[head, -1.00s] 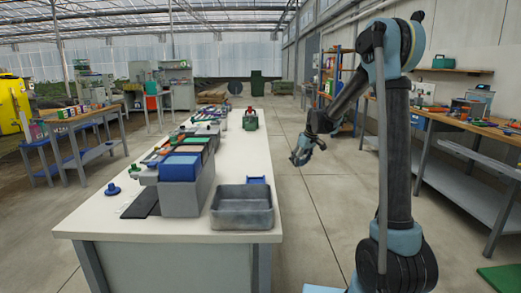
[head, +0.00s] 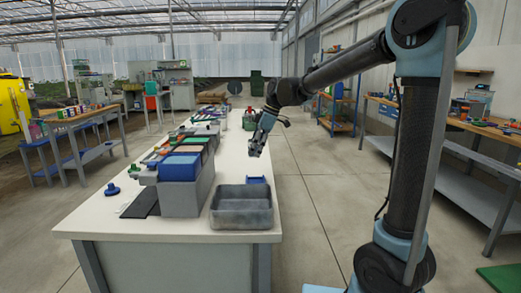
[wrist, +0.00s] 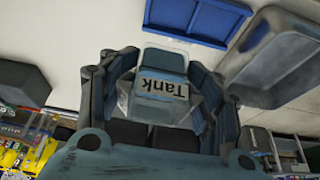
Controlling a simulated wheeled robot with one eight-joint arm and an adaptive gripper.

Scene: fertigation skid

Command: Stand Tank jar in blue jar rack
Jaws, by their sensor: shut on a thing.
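My gripper (head: 256,147) hangs over the right edge of the white bench. In the wrist view my gripper (wrist: 165,80) is shut on the Tank jar (wrist: 162,85), a clear jar with a pale lid and a label reading "Tank". The jar is too small to make out in the head view. The blue jar rack (wrist: 197,24) lies on the bench beyond the jar in the wrist view, apart from it. In the head view the rack (head: 257,180) shows behind the grey tray, below my gripper.
An empty grey tray (head: 241,221) stands at the bench's front right, close to the rack. A grey box with blue bins (head: 182,195) stands to the left. Several small items line the bench (head: 110,215) farther back.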

